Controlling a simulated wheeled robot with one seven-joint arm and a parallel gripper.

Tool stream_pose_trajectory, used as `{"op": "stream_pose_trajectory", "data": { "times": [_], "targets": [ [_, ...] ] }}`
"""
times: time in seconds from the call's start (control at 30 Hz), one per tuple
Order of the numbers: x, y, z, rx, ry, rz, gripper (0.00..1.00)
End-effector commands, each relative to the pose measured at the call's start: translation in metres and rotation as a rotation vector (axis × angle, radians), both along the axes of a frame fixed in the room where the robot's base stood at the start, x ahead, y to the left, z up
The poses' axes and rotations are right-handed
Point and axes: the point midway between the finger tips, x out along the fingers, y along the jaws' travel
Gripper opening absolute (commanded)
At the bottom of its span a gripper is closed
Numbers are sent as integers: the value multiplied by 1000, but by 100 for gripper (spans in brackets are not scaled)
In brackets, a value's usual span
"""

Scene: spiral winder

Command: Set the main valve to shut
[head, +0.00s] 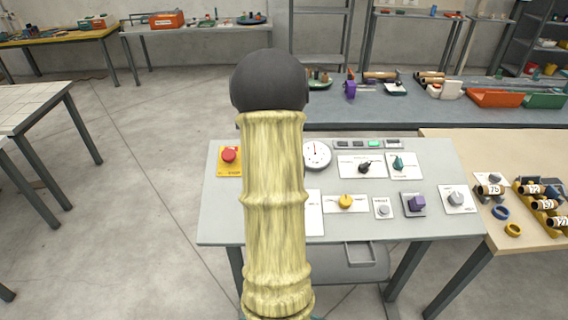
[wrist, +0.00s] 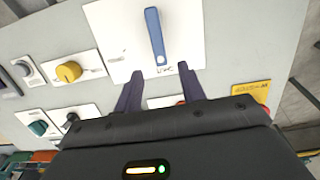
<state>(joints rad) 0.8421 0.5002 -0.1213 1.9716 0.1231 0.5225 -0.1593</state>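A blue lever (wrist: 155,36) sits on a white plate (wrist: 108,30) in the wrist view, likely the main valve. It runs nearly straight up and down in that picture, and the lettering at its lower end is too small to read. My gripper (wrist: 160,73) is open and empty, its two dark fingers apart just below the lever's lower end. I cannot tell whether they touch the panel. In the head view my arm hides the gripper and lever; only an edge of the white plate (head: 314,213) shows.
The panel (head: 440,163) also carries a red stop button (head: 230,155), a gauge (head: 317,155), a black knob (head: 365,168), a teal knob (head: 398,163), a yellow knob (head: 345,202) and a purple knob (head: 417,203). A wooden table (head: 490,145) with rolls stands right. Floor is clear at left.

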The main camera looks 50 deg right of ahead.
Motion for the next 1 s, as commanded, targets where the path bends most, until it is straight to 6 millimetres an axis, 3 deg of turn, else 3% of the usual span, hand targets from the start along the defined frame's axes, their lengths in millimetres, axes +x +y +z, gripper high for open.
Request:
{"op": "stream_pose_trajectory", "data": {
  "times": [0.3, 0.5, 1.0],
  "targets": [
    [-5, 7, 64, -6, -4, 2, 40],
    [-8, 11, 95, -4, -3, 0, 40],
    [-10, 13, 104, -1, -1, 0, 40]
  ]
}}
